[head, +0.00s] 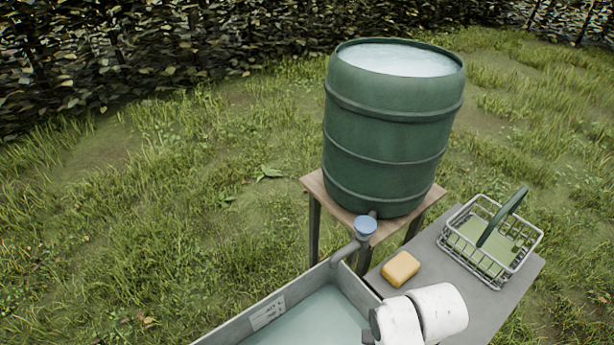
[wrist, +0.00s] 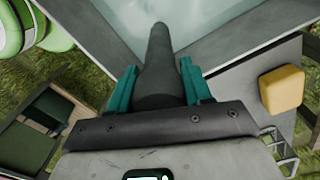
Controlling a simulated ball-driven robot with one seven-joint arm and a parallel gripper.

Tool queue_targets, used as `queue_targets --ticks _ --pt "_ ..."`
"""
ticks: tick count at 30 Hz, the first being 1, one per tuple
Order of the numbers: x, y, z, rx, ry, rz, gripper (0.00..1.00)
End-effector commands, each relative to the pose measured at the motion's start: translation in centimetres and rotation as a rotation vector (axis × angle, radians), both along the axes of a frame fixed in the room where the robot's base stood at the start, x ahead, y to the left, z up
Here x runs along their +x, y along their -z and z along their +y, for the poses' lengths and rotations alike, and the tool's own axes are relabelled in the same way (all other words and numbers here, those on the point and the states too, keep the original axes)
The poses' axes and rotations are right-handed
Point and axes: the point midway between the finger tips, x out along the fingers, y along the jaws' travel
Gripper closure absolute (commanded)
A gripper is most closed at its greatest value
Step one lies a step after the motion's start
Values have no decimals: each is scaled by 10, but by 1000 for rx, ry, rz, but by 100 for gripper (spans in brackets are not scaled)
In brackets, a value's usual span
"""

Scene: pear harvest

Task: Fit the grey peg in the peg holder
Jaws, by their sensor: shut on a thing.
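In the wrist view my gripper (wrist: 158,82) has its two teal fingers shut on the grey peg (wrist: 157,62). The peg is dark, thick at the fingers and narrower toward its far end. It points away from the wrist, over the water of the grey trough (wrist: 222,74). The peg's near end is hidden behind the gripper body. I cannot make out a peg holder for certain in either view. The head view shows part of my white arm at the lower right, but not the fingers or the peg.
A green water barrel (head: 390,135) with a blue-topped tap (head: 366,228) stands on a wooden stand (head: 315,185). A yellow sponge (head: 401,268) and a wire basket (head: 524,253) sit on a grey side table (head: 430,260). A brown box-like thing (wrist: 28,140) with green panels is at the wrist view's left.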

Motion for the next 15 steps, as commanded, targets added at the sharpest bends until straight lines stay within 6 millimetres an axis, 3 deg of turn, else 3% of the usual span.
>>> queue_targets --ticks 15 --pt "28 41 1 0 -871 -3 100"
